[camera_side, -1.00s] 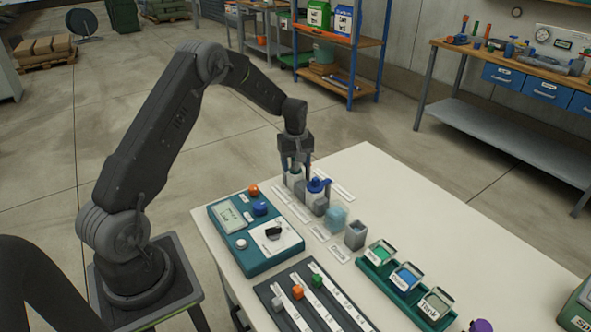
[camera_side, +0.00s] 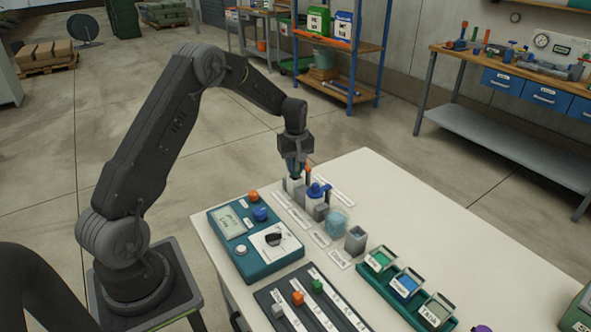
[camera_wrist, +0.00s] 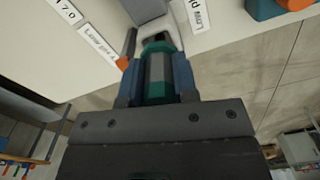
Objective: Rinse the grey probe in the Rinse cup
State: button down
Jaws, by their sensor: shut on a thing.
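My gripper (camera_side: 296,172) is at the far left end of the table, pointing down over a pale holder block (camera_side: 293,186). In the wrist view its blue fingers (camera_wrist: 157,85) are shut on a grey and teal upright body, which I take to be the grey probe (camera_wrist: 157,70). Its lower end is hidden, so I cannot tell whether it is still seated. A translucent pale-blue cup (camera_side: 338,222) and a square grey cup (camera_side: 356,239) stand further right. Their labels are too small to read, so I cannot tell which is the Rinse cup.
A blue-capped item (camera_side: 318,191) stands close right of my gripper, and an orange upright piece (camera_side: 308,173) is beside the fingers. A teal meter box (camera_side: 285,262), a dark slider panel (camera_side: 300,300) and a green tray (camera_side: 372,274) lie nearer. The table's right back is clear.

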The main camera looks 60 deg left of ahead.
notch_tip(320, 180, up, 10)
jog(key=shift+f, duration=0.25)
jog(key=shift+r, duration=0.1)
jog(key=shift+r, duration=0.4)
notch_tip(320, 180, up, 4)
jog(key=d, duration=1.9)
notch_tip(320, 180, down, 15)
jog(key=shift+d, duration=0.25)
jog(key=shift+r, duration=0.7)
